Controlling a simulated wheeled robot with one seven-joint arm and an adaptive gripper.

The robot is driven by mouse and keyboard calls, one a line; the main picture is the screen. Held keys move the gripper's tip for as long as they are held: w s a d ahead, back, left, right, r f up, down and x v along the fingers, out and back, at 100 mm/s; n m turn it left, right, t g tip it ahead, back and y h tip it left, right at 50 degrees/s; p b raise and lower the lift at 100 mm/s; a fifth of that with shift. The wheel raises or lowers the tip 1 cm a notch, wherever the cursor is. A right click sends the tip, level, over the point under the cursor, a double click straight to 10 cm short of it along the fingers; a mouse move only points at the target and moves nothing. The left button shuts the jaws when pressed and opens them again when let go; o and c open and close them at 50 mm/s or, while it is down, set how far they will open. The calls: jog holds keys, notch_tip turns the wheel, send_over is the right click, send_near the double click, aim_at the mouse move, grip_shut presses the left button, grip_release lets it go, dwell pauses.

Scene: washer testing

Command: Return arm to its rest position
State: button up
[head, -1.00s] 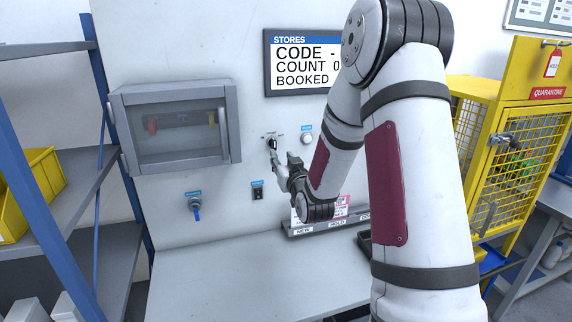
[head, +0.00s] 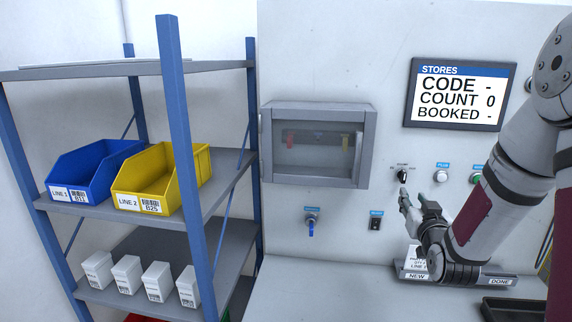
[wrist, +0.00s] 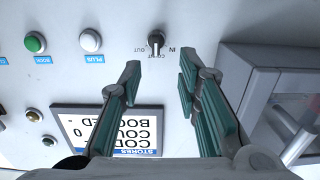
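My gripper (head: 412,203) is in front of the white wall panel, just below a black selector knob (head: 402,175) in the head view. In the wrist view my gripper (wrist: 159,76) has its two green-padded fingers spread, with nothing between them. The selector knob (wrist: 156,40) shows beyond the fingertips, between labels reading IN and OUT, and looks apart from them. My arm reaches in from the right of the head view, bent at the elbow.
A screen (head: 459,95) reads CODE -, COUNT 0, BOOKED -. A clear-fronted cabinet (head: 317,144) juts from the panel. A label rack (head: 500,279) stands below my gripper. Shelving at left holds a blue bin (head: 90,172), a yellow bin (head: 158,180) and several white boxes.

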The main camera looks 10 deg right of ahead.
jog(key=s+a+r+n+g+y, duration=0.2)
jog(key=s+a+r+g, duration=0.1)
jog(key=a+r, duration=0.3)
jog(key=s+a+g+y, duration=0.1)
jog(key=s+a+g, duration=0.3)
jog(key=s, duration=1)
jog(key=s+a+r+n+g+y, duration=0.1)
jog(key=s+a+g, duration=0.3)
jog(key=s+a, duration=0.6)
jog(key=s, duration=0.5)
jog(key=shift+s+a+r+y, duration=0.15)
jog(key=shift+a+r+y, duration=0.15)
jog(key=shift+y, duration=0.1)
